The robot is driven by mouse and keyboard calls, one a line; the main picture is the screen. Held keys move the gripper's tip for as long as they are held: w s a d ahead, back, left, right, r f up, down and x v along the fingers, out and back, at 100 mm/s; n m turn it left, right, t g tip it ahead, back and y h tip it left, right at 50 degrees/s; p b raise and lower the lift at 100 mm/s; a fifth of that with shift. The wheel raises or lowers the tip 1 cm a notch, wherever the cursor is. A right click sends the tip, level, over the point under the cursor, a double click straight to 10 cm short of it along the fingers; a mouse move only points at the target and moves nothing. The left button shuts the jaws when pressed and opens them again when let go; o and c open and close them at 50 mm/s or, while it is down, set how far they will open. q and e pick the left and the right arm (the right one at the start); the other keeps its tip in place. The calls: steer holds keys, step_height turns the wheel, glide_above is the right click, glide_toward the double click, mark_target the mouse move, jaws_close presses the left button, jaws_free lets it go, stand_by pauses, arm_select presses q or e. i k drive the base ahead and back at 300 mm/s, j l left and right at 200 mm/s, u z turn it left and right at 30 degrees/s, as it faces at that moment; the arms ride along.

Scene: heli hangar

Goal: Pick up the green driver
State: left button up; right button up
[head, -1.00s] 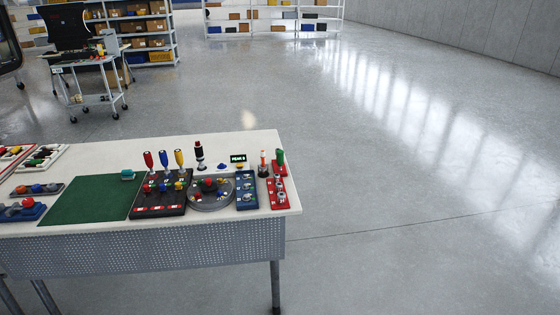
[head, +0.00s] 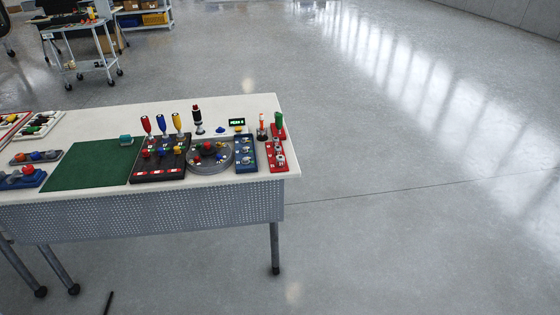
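The green driver (head: 279,120) stands upright at the back right of the workbench (head: 90,125), its green handle up. It is at the back end of a red tray (head: 275,155) near the table's right edge. An orange-and-white tool (head: 262,127) on a dark base stands just left of it. Neither of my grippers shows in the head view.
Red, blue and yellow-handled drivers (head: 161,126) stand in a black rack (head: 160,165). A round grey tray (head: 210,156), a blue tray (head: 245,154) and a green mat (head: 92,166) share the tabletop. A wheeled cart (head: 85,45) stands behind. Floor on the right is clear.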

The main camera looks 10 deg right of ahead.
mark_target(279, 117)
steer(key=i+l+u, duration=0.2)
steer(key=i+l, duration=0.15)
steer(key=i+l+u, duration=0.45)
steer(key=l, duration=0.4)
steer(key=i, duration=0.1)
